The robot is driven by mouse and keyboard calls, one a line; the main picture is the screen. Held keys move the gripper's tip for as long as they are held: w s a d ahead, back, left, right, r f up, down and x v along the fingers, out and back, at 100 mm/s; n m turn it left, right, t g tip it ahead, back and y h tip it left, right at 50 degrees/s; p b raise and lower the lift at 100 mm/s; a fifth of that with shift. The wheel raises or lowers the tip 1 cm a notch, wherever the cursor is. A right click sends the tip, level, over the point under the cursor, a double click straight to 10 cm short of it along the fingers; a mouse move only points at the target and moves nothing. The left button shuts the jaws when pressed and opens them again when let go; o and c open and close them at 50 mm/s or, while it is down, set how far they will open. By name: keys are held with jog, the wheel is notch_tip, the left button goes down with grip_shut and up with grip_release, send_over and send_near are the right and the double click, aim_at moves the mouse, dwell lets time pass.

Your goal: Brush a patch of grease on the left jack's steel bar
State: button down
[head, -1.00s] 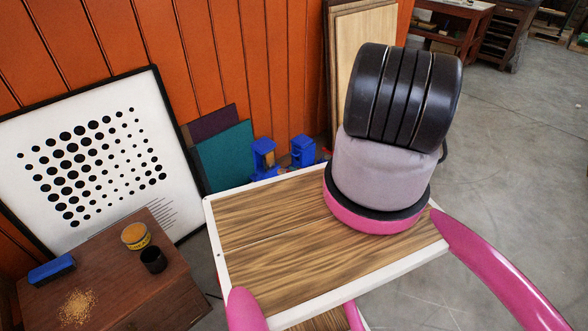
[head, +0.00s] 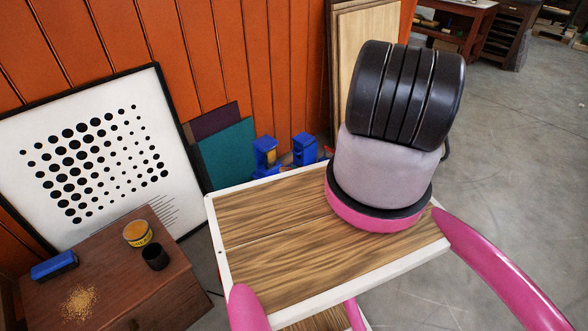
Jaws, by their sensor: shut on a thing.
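No brush can be made out.
The brown cabinet (head: 120,290) also bears a dark cup (head: 155,257), a blue block (head: 54,266) and a pile of tan grains (head: 80,302). A framed dotted panel (head: 95,150) leans on the wall behind it. Grey floor (head: 510,170) is open at the right.

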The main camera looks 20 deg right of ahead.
jog(key=shift+w+a, duration=0.45)
jog(key=shift+w, duration=0.65)
jog(key=shift+w+a, duration=0.45)
jog(key=shift+w, duration=0.65)
jog(key=shift+w+a, duration=0.45)
jog(key=shift+w, duration=0.65)
jog(key=shift+w+a, duration=0.25)
jog(key=shift+w, duration=0.35)
jog(key=shift+d, duration=0.15)
jog(key=shift+s+d, duration=0.35)
jog(key=shift+s, duration=0.55)
jog(key=shift+s+d, duration=0.3)
jog(key=shift+s, duration=0.65)
jog(key=shift+s+d, duration=0.35)
jog(key=shift+s, duration=0.65)
